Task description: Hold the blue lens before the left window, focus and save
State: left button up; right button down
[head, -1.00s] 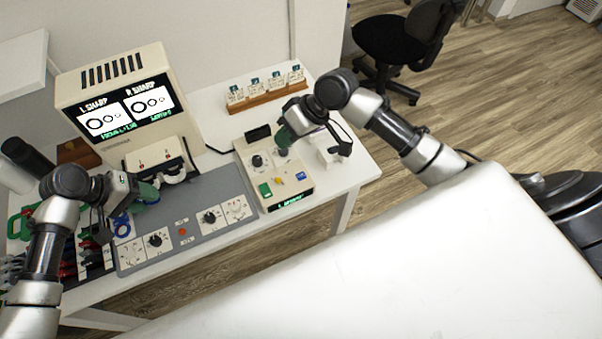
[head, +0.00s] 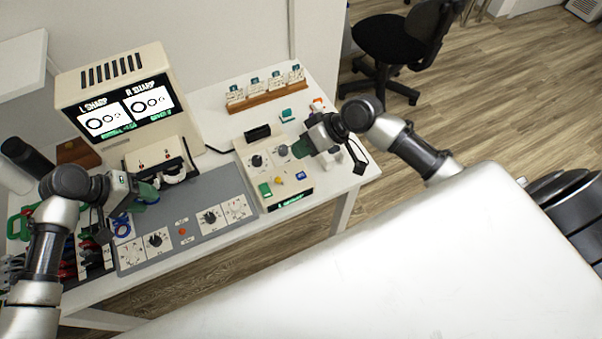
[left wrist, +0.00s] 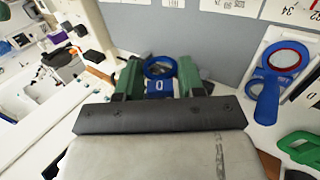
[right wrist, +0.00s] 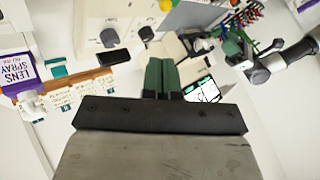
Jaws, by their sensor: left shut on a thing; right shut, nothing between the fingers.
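My left gripper (head: 147,190) is shut on the handle of a blue-rimmed lens in front of the cream tester (head: 118,95). In the left wrist view the lens handle (left wrist: 160,88), marked with a letter, sits between the green fingers, with its round rim beyond them. In the head view the gripper mostly hides the lens, so its exact alignment with the left window cannot be told. The tester's screen (head: 126,108) reads L SHARP and R SHARP, with small green text below. My right gripper (head: 300,148) is shut and empty, just right of a grey knob (head: 283,151) on the control box (head: 266,198).
A red-ringed blue lens (left wrist: 265,92) lies near my left gripper. A purple-white lens spray box (right wrist: 22,72) shows in the right wrist view.

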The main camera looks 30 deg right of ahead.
aim_at(302, 173)
jog(key=shift+f, duration=3.4)
jog(key=shift+f, duration=0.4)
jog(key=shift+f, duration=0.4)
jog(key=shift+r, duration=0.8)
jog(key=shift+r, duration=2.5)
